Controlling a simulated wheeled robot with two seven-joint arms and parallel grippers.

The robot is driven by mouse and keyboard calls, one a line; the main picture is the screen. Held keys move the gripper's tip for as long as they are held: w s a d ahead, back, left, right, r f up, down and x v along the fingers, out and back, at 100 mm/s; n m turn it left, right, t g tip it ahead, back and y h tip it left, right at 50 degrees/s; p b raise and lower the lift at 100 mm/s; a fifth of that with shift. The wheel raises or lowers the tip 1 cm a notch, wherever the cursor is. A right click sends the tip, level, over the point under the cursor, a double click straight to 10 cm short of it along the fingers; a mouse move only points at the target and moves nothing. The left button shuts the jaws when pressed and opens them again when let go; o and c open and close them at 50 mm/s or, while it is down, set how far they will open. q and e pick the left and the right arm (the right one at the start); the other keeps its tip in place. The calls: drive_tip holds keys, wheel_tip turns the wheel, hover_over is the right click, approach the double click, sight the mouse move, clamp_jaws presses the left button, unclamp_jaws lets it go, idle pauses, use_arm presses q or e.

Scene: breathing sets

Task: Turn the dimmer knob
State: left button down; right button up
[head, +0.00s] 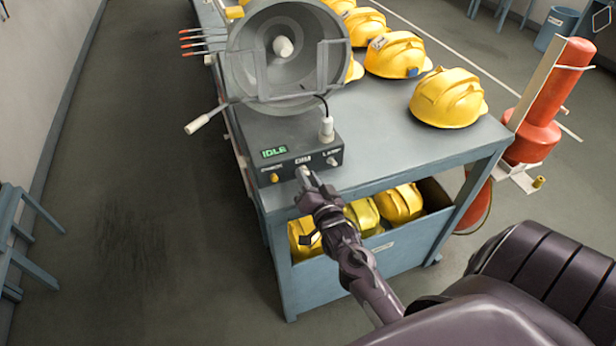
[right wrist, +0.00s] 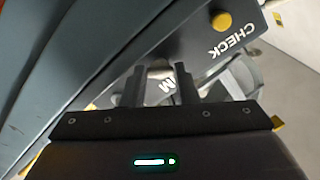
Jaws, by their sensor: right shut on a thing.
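The dark control box (head: 290,142) stands at the front end of the grey table, with a green display reading IDLE. The dimmer knob (head: 303,171) is on its front face under a small label, between a yellow button (head: 274,178) and a lamp control (head: 332,161). My right gripper (head: 310,183) is shut on the dimmer knob. In the right wrist view the pale metallic knob (right wrist: 159,72) sits between the two dark fingers, and part of its label shows an M. The knob's pointer is hidden. My left gripper is not in view.
A large grey round housing (head: 285,48) stands behind the box, with a white-tipped lever (head: 198,124) at left. A red cylinder (head: 548,100) stands right.

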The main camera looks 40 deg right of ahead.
drive_tip(key=n+p, duration=0.1)
drive_tip(key=n, duration=0.3)
drive_tip(key=shift+n+p, duration=0.3)
drive_tip(key=shift+n, duration=1.3)
drive_tip(key=o, duration=0.7)
drive_tip(key=shift+s, duration=0.1)
